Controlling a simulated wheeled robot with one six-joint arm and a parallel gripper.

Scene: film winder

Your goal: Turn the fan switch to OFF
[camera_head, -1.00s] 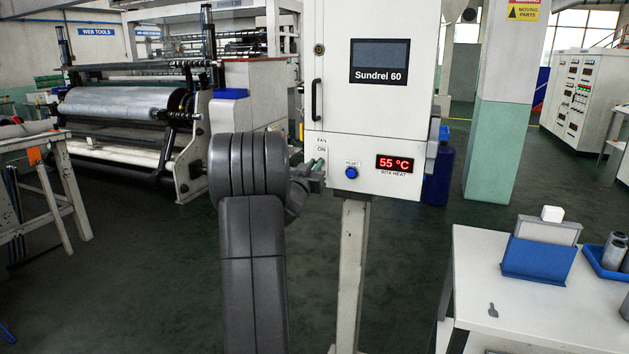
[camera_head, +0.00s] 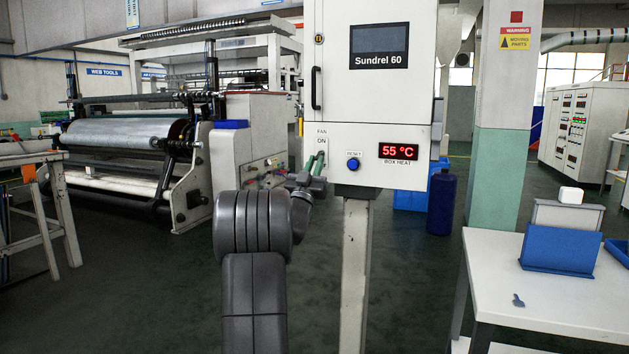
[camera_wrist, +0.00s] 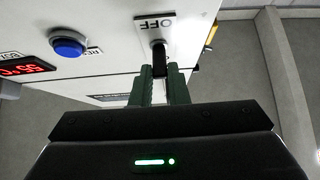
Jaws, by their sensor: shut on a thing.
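The fan switch (camera_wrist: 159,58) shows in the wrist view as a dark lever on the white cabinet's panel. An upside-down OFF label (camera_wrist: 155,22) is beside its base. My gripper (camera_wrist: 160,73) has its green fingers shut on the lever. In the head view my gripper (camera_head: 318,164) is at the lower left of the cabinet (camera_head: 345,112), just under the FAN and ON labels (camera_head: 322,137). There the fingers hide the lever and the OFF label is not visible. I cannot tell the lever's exact tilt.
A blue RESET button (camera_head: 353,165) and a red 55 °C display (camera_head: 399,151) are right of the switch. A post (camera_head: 355,260) stands below the cabinet. A white table (camera_head: 540,290) is at right, and a winding machine (camera_head: 130,145) is at left.

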